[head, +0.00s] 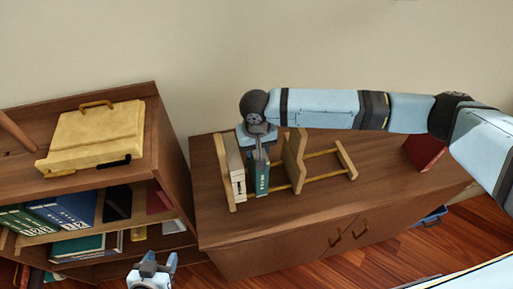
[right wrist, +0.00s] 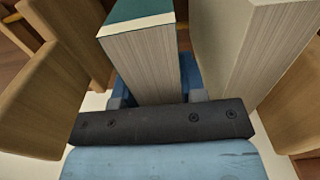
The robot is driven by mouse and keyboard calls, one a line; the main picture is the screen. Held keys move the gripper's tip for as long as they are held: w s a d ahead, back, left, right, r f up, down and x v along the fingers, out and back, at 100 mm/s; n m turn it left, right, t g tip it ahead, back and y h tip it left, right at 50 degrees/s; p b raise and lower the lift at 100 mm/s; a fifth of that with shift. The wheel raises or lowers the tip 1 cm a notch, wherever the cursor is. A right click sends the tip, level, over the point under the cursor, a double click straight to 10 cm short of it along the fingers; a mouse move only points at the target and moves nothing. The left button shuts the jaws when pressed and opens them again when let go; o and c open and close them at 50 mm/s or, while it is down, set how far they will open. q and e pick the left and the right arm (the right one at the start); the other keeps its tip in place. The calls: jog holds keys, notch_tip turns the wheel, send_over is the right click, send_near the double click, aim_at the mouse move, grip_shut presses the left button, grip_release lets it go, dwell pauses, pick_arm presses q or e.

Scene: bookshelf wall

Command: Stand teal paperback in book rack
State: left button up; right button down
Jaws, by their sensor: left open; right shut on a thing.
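The teal paperback (head: 262,178) stands upright in the wooden book rack (head: 294,165), between a cream book (head: 237,175) on its left and the rack's tall divider on its right. My right gripper (head: 258,154) comes down from above and is shut on the teal paperback's upper part. In the right wrist view the teal paperback (right wrist: 145,62) sits between the fingers (right wrist: 157,92), with the cream book (right wrist: 235,50) beside it. Whether its bottom touches the rack or cabinet is hidden. My left gripper (head: 152,268) is open and empty at the bottom of the head view.
The rack stands on a low brown cabinet (head: 215,232). A red book (head: 424,152) is at the cabinet's right, partly behind my right arm. A bookshelf (head: 172,160) at left holds several books and a pale wooden box (head: 95,140) on top. The cabinet top right of the rack is mostly clear.

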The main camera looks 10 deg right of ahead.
jog(key=c, duration=0.7)
grip_release()
jog(key=shift+f, duration=0.1)
notch_tip(320, 180, up, 12)
jog(key=shift+r+b, duration=0.2)
jog(key=shift+b, duration=0.4)
